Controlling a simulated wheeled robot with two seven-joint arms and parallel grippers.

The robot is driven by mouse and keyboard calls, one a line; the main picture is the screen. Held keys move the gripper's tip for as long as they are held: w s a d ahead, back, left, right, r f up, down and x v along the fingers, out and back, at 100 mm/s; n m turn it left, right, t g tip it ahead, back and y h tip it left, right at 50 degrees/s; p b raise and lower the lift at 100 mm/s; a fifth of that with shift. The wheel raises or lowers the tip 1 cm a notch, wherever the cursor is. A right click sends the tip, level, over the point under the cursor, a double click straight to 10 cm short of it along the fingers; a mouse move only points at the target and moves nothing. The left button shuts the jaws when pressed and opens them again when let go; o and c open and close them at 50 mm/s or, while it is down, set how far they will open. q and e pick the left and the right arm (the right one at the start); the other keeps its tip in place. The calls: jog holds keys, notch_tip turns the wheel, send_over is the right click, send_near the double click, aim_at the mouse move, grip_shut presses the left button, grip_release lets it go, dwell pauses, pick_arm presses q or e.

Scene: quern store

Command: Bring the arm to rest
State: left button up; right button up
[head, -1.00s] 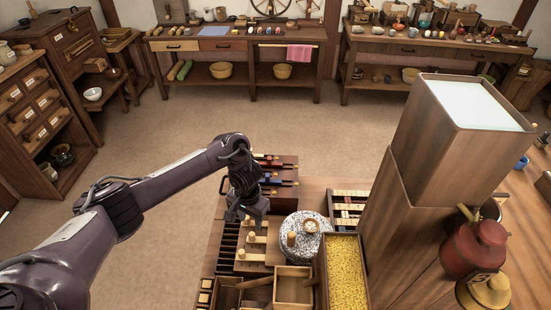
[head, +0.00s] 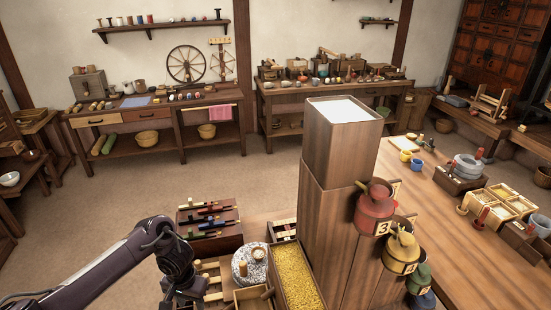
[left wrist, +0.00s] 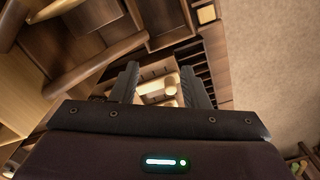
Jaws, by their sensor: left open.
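My left arm comes in from the lower left of the head view. Its gripper (head: 180,292) points down at the left side of the work table, just left of a wooden peg rack (head: 213,297), near the bottom edge. In the left wrist view the two fingers (left wrist: 158,78) stand apart. Light wooden pegs (left wrist: 166,88) show beyond and between them, and nothing is seen held. My right gripper is in neither view.
A round speckled stone (head: 240,270) and a box of yellow grain (head: 297,280) stand right of the gripper. A tall wooden column (head: 335,205) rises beyond them, with a red lidded pot (head: 374,208) beside it. Open floor (head: 110,195) lies to the left.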

pick_arm(q)
jog(key=s+a+r+n+y, duration=0.2)
jog(key=a, duration=1.1)
jog(key=s+a+r+n+y, duration=0.1)
jog(key=s+a+r+n, duration=0.15)
jog(key=a, duration=1.05)
jog(key=s+a+f+m+t, duration=0.1)
jog(key=s+a+f+m, duration=0.1)
jog(key=s+a+f, duration=0.45)
jog(key=s+a+f+m+t, duration=0.1)
jog(key=s+a+f, duration=0.2)
jog(key=a+f, duration=0.6)
jog(key=s+a+r+m+y, duration=0.2)
jog(key=s+a+m+y, duration=0.35)
jog(key=s+a, duration=1.45)
jog(key=s+d+f+n+h, duration=0.1)
jog(key=s+d+f+h, duration=0.15)
jog(key=d+f, duration=0.95)
jog(key=s+d+f+n+h, duration=0.1)
jog(key=s+d+f, duration=0.5)
jog(key=d, duration=1)
jog(key=d+f+n+h, duration=0.1)
jog(key=d+f, duration=0.3)
jog(key=d, duration=1.2)
jog(key=d+f+n+g+h, duration=0.1)
jog(key=d+f+h, duration=0.3)
jog(key=d, duration=1.3)
jog(key=shift+d+f, duration=0.2)
jog(key=shift+f, duration=0.55)
